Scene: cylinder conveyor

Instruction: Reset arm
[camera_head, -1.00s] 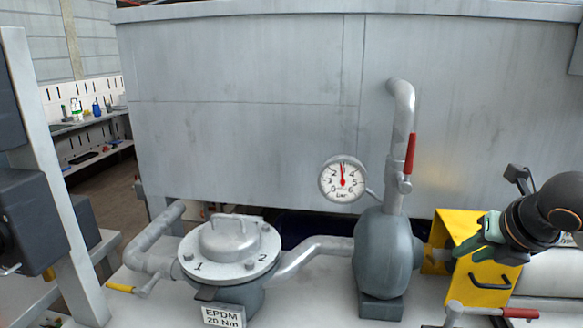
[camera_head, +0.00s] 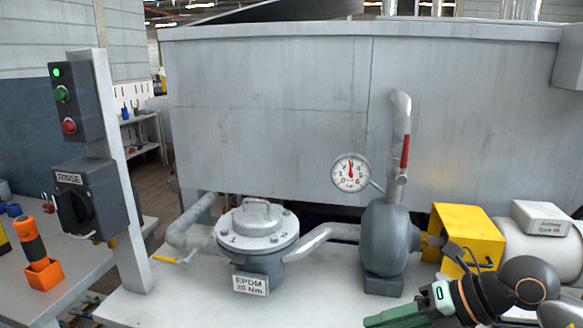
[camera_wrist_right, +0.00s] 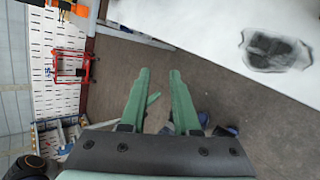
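My right arm comes in from the lower right in the head view. Its gripper, with green fingers (camera_head: 397,317), is low in front of the pump, at the bottom edge, partly cut off. In the right wrist view the two green fingers (camera_wrist_right: 159,72) stand apart with bare floor between them, holding nothing. My left gripper is in neither view.
A flanged filter housing (camera_head: 257,228), a pump (camera_head: 388,245), a pressure gauge (camera_head: 351,173) and a yellow cover (camera_head: 462,232) stand on the bench. A RINSE switch box (camera_head: 88,200) and an orange-handled tool (camera_head: 32,240) are at left. The right wrist view shows floor and a red frame (camera_wrist_right: 75,66).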

